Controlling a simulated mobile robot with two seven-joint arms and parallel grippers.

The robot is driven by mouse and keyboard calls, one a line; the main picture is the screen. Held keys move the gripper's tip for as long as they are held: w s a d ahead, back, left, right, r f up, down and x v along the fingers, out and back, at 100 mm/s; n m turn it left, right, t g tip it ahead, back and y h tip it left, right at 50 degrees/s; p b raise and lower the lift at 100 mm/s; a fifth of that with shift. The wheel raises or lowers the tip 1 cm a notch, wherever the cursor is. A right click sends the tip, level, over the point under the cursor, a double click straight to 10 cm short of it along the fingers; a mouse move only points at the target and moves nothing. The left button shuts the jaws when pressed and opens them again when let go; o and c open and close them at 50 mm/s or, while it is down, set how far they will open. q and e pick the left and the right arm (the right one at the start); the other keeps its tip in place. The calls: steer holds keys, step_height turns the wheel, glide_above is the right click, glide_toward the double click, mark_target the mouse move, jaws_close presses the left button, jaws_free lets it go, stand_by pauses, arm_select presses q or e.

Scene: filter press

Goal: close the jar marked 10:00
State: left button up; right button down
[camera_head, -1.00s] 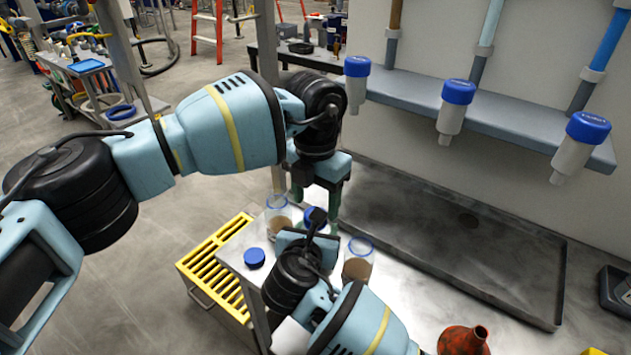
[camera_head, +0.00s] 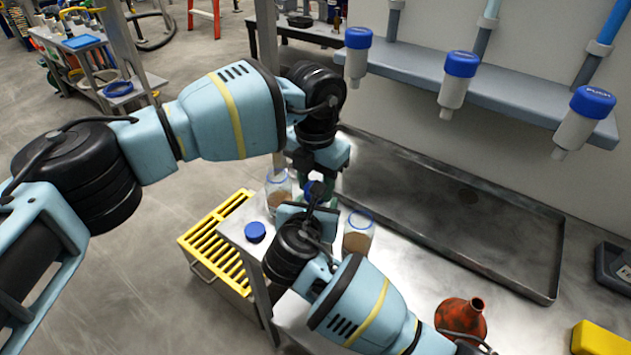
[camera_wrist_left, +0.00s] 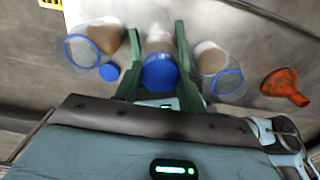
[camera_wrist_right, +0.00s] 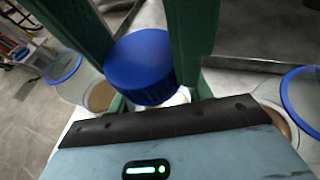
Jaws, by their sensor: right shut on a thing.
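The middle jar (camera_wrist_left: 158,42) stands between two open jars, with a blue lid (camera_wrist_left: 160,70) at its mouth; whether the lid is seated cannot be told. No 10:00 marking is readable. My right gripper (camera_wrist_right: 155,85) is shut on this blue lid (camera_wrist_right: 140,68). My left gripper (camera_wrist_left: 158,65) is open above the middle jar, its green fingers on either side with gaps beside the lid. In the head view, the arms mostly hide the middle jar and both fingertip pairs. A second blue lid (camera_head: 255,232) lies loose on the table's left part.
Open jars with brown contents stand left (camera_head: 278,190) and right (camera_head: 357,234) of my grippers. An orange-red funnel (camera_head: 462,318) and a yellow block (camera_head: 598,338) are at the right. A flat metal tray (camera_head: 440,215) lies behind. Blue-capped bottles (camera_head: 459,80) hang above it.

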arm_select(q)
steer(key=o, duration=0.5)
steer(key=shift+c, duration=0.2)
steer(key=shift+r, duration=0.1)
steer(key=shift+r, duration=2.15)
steer(key=shift+r, duration=1.75)
steer(key=shift+c, duration=0.2)
steer(key=shift+f, duration=0.1)
